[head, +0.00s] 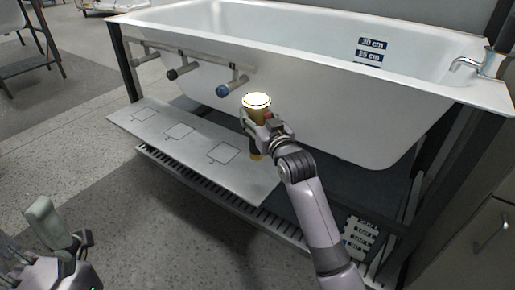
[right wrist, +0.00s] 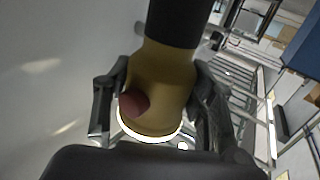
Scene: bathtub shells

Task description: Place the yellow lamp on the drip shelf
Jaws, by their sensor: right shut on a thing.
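The yellow lamp (head: 257,101) has a pale, lit top and stands about upright in my right gripper (head: 264,130) in the head view. The gripper is shut around its body, with its lower end showing below the fingers. In the right wrist view the lamp (right wrist: 165,75) sits between both fingers, with a red button on its side and a dark end. A slatted shelf (head: 203,189), which looks like the drip shelf, runs low under the bathtub. My left gripper (head: 45,245) is at the lower left, far from the lamp; its fingers are only partly visible.
A flat grey panel (head: 152,125) with three square outlines lies above the slatted shelf, beside the lamp. The white bathtub (head: 300,100) is close behind the gripper. A labelled plate (head: 358,238) is at lower right.

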